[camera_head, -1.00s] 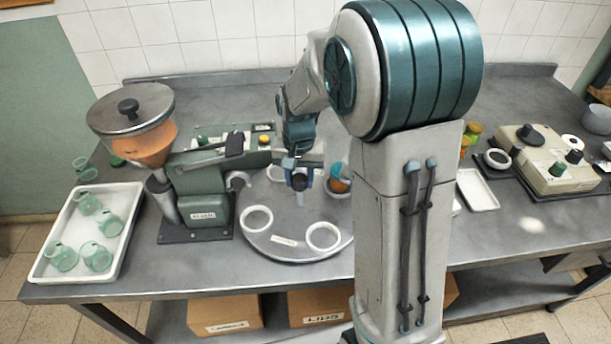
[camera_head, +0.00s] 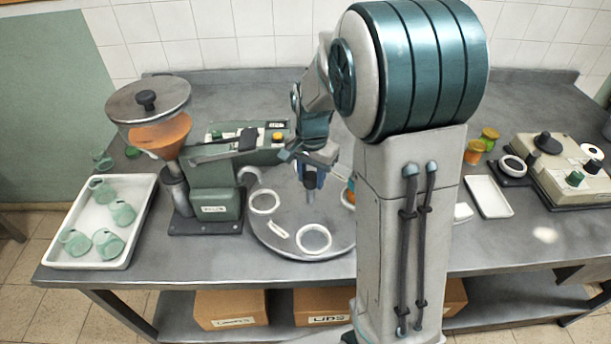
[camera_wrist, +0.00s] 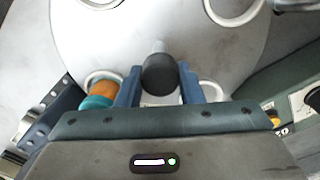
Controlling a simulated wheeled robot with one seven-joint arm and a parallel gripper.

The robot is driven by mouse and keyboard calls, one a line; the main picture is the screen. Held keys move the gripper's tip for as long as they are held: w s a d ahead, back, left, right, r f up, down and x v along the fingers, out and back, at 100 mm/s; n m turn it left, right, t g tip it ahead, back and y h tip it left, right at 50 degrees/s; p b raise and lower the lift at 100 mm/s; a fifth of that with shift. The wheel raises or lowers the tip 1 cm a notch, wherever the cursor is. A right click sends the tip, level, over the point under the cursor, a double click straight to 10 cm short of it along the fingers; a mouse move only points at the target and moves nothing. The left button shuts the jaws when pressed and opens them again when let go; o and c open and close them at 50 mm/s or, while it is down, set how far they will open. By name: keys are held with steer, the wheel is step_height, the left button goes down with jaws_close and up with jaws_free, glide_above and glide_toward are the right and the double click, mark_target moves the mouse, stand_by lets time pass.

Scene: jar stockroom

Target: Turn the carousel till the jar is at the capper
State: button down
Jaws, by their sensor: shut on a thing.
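The round grey carousel (camera_head: 270,240) carries white ring holders; an empty one (camera_head: 314,239) is at the front and another (camera_head: 264,202) at the left. My gripper (camera_head: 309,178) is above its middle. In the wrist view, my gripper's blue fingers (camera_wrist: 160,80) are shut on the black knob (camera_wrist: 160,74) of the central post. The jar (camera_wrist: 98,95), orange with a teal part, sits in a ring on the carousel's right in the head view (camera_head: 348,196), partly hidden by my arm. I cannot make out the capper for certain.
A green machine (camera_head: 216,190) with an orange-filled hopper (camera_head: 160,132) stands left of the carousel. A white tray (camera_head: 70,255) of green glass jars lies farther left. On the right are capped jars (camera_head: 474,152), a small white tray (camera_head: 489,196) and a beige device (camera_head: 566,180).

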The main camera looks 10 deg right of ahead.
steer(key=shift+w+r, duration=0.1)
stand_by(0.4)
steer(key=c, duration=1)
jaws_free()
steer(key=shift+o, duration=0.2)
step_height(320, 180, up, 14)
steer(key=shift+a, duration=0.1)
steer(key=s+f+n+t, duration=0.1)
steer(key=s+n, duration=0.3)
steer(key=s, duration=0.5)
steer(key=s+f+n+t, duration=0.2)
steer(key=s+f+n, duration=0.2)
steer(key=s, duration=0.6)
steer(key=shift+a+f+n, duration=0.2)
steer(key=shift+f+n, duration=0.1)
steer(key=shift+n, duration=0.3)
